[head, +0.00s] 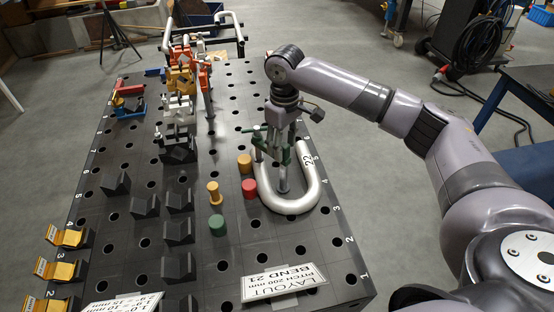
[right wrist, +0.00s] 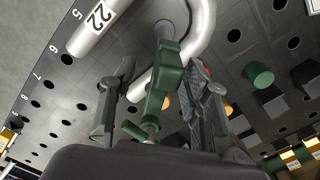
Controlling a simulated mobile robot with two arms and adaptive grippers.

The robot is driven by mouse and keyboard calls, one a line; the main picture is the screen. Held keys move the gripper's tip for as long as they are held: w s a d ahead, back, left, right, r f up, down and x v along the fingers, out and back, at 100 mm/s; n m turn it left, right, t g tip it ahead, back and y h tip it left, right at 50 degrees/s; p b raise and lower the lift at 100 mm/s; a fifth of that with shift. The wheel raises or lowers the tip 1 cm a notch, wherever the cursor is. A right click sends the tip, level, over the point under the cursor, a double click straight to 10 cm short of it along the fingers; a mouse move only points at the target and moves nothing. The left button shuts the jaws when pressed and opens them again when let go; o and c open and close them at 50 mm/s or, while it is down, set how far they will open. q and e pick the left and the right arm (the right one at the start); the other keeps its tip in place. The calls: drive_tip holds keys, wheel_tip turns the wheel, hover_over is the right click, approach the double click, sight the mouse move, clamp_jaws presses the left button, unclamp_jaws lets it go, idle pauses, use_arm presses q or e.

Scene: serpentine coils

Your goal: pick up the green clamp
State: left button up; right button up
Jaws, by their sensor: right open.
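The green clamp (right wrist: 166,78) stands upright at the bent silver pipe marked 22 (head: 311,190). In the head view the clamp (head: 262,143) is partly covered by my right gripper (head: 277,138), which comes down over it from above. In the right wrist view my right gripper (right wrist: 158,100) is open, with one finger on each side of the clamp's green body. A gap shows on the left side; contact on the right side I cannot tell. The clamp's grey bar and foot (head: 283,185) reach down inside the pipe's bend. My left gripper is not in view.
Green (head: 217,225), red (head: 249,188) and yellow (head: 244,163) pegs stand close left of the pipe on the black perforated table (head: 222,278). Black V-blocks (head: 178,232) and orange, yellow and white clamps (head: 181,80) stand further left and back. The table's right strip is mostly clear.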

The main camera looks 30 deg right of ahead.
drive_tip(key=f, duration=0.1)
drive_tip(key=f+p, duration=0.1)
drive_tip(key=f, duration=0.1)
drive_tip(key=shift+a+f, duration=0.35)
drive_tip(key=shift+f, duration=0.45)
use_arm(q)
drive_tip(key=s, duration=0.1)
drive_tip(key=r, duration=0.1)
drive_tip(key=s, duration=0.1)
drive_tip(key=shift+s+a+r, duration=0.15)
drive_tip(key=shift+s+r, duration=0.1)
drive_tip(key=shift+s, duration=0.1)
use_arm(e)
drive_tip(key=c, duration=0.5)
clamp_jaws()
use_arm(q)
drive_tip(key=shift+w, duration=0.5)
use_arm(e)
drive_tip(key=shift+r, duration=0.15)
